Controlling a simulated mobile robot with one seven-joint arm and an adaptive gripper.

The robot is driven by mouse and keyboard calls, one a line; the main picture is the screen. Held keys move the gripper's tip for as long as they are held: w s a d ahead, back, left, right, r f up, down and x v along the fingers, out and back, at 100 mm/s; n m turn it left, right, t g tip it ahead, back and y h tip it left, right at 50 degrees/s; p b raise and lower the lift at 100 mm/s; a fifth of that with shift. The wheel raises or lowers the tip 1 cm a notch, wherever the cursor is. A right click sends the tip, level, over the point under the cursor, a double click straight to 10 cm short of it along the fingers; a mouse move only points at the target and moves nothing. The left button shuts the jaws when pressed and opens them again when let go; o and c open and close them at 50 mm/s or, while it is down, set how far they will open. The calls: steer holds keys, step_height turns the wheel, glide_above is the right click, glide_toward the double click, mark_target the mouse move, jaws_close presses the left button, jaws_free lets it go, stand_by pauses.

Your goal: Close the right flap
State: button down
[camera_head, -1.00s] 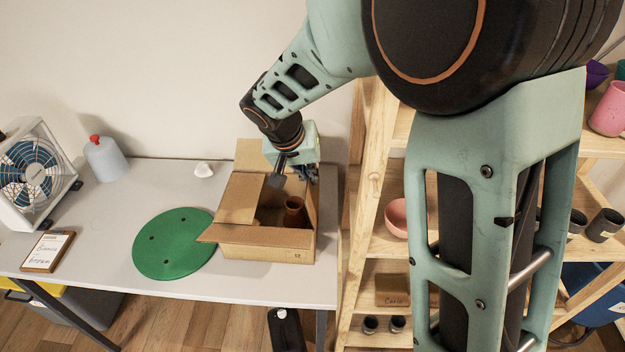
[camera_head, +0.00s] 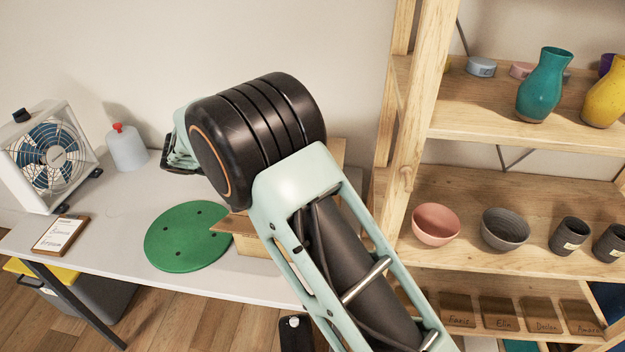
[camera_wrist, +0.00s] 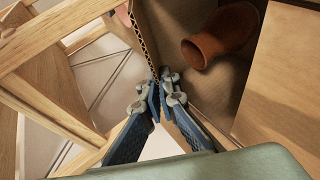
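The cardboard box (camera_head: 258,245) stands on the table, mostly hidden behind my arm in the head view. Its front-left flap corner (camera_head: 228,222) sticks out past the arm. In the wrist view, a brown terracotta pot (camera_wrist: 222,36) lies inside the box, and another cardboard panel (camera_wrist: 285,85) covers the right side. The right flap (camera_wrist: 152,55) shows its corrugated edge, roughly upright, running down to my gripper (camera_wrist: 160,92). The blue fingers are close together on either side of that edge, apparently pinching it. The gripper is hidden in the head view.
A green disc (camera_head: 187,236) lies left of the box on the table (camera_head: 120,255). A fan (camera_head: 50,155), a bottle (camera_head: 127,148) and a clipboard (camera_head: 60,235) are farther left. A wooden shelf (camera_head: 405,130) with pottery stands close on the right.

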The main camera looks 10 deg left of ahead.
steer(key=shift+a+f+h, duration=0.25)
steer(key=shift+f+h, duration=0.25)
steer(key=shift+h, duration=0.2)
steer(key=c, duration=2.2)
jaws_free()
steer(key=shift+a, duration=0.1)
steer(key=v, duration=1.1)
steer(key=shift+s+a, duration=0.2)
steer(key=shift+a, duration=0.15)
steer(key=shift+c, duration=0.6)
